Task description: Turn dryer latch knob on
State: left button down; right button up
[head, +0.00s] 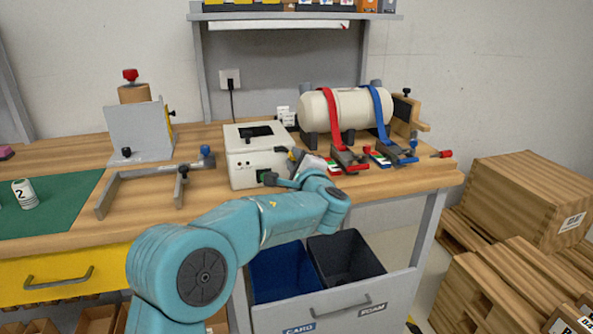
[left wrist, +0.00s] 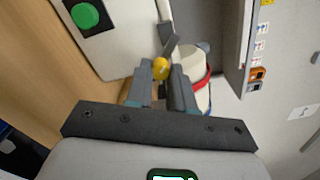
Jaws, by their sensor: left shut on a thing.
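The dryer appears to be the cream box (head: 243,170) with a dark window on top, standing on the workbench. Its side also shows in the left wrist view (left wrist: 118,50), with a green button (left wrist: 85,16) on a black plate. A small yellow knob (left wrist: 161,68) on a grey lever sits at the box's edge, between my fingertips. My left gripper (head: 297,158) is at the right side of the box. In the left wrist view its fingers (left wrist: 161,78) are shut on the yellow knob. In the head view the knob is mostly hidden by the gripper. My right gripper is out of view.
A cream cylinder (head: 345,108) with red and blue straps and clamps stands right of the box. A grey clamp frame (head: 140,178) lies to the left on the workbench (head: 400,180). Bins (head: 345,256) sit in a drawer below. Wooden crates (head: 525,195) stand at right.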

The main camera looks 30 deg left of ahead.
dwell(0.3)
pick_arm(q)
jog(key=c, duration=1)
grip_release()
jog(key=shift+s, duration=0.1)
jog(key=v, duration=1.6)
jog(key=shift+d+b, duration=0.15)
jog(key=shift+b, duration=0.25)
